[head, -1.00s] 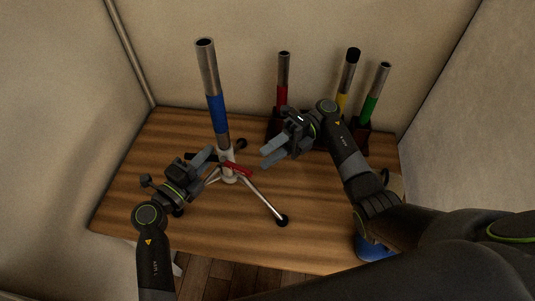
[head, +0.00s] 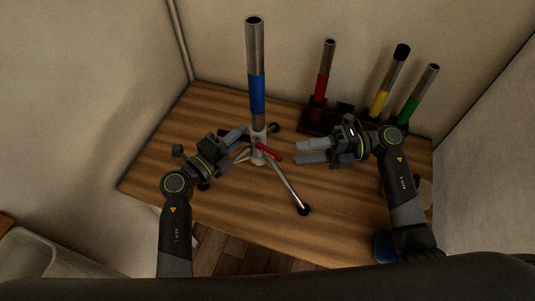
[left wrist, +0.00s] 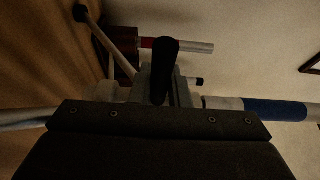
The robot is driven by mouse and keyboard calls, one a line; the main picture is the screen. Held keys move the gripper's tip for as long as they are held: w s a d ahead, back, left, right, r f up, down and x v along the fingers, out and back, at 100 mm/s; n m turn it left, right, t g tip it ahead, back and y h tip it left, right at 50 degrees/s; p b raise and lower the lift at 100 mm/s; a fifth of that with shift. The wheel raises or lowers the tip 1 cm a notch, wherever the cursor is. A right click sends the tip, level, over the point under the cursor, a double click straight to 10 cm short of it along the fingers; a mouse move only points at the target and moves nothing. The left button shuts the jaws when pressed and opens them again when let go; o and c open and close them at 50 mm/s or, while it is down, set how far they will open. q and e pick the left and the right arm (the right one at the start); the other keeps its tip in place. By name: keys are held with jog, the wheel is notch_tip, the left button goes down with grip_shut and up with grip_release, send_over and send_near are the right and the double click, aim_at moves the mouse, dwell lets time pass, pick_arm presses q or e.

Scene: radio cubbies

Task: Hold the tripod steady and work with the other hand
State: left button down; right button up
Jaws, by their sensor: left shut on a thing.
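The tripod (head: 259,155) stands upright on the table with splayed, black-footed legs. A grey tube with a blue band (head: 257,92) rises from its hub. A red lever (head: 268,151) sticks out to the right at the hub. My left gripper (head: 241,135) is shut on the tripod near its hub, from the left. In the left wrist view, the blue-banded tube (left wrist: 275,109) lies to the right, and the fingers hide part of the hub. My right gripper (head: 298,151) is open and empty, right of the red lever and apart from it, its fingers pointing left.
A dark rack (head: 313,121) at the back right holds tubes with red (head: 321,87), yellow (head: 379,103) and green (head: 408,111) bands. A blue object (head: 383,246) is partly hidden by my right arm at the front right. The table's (head: 235,220) front middle is clear.

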aim_at(279, 155)
jog(key=a, duration=0.9)
jog(key=shift+s, duration=0.35)
grip_shut()
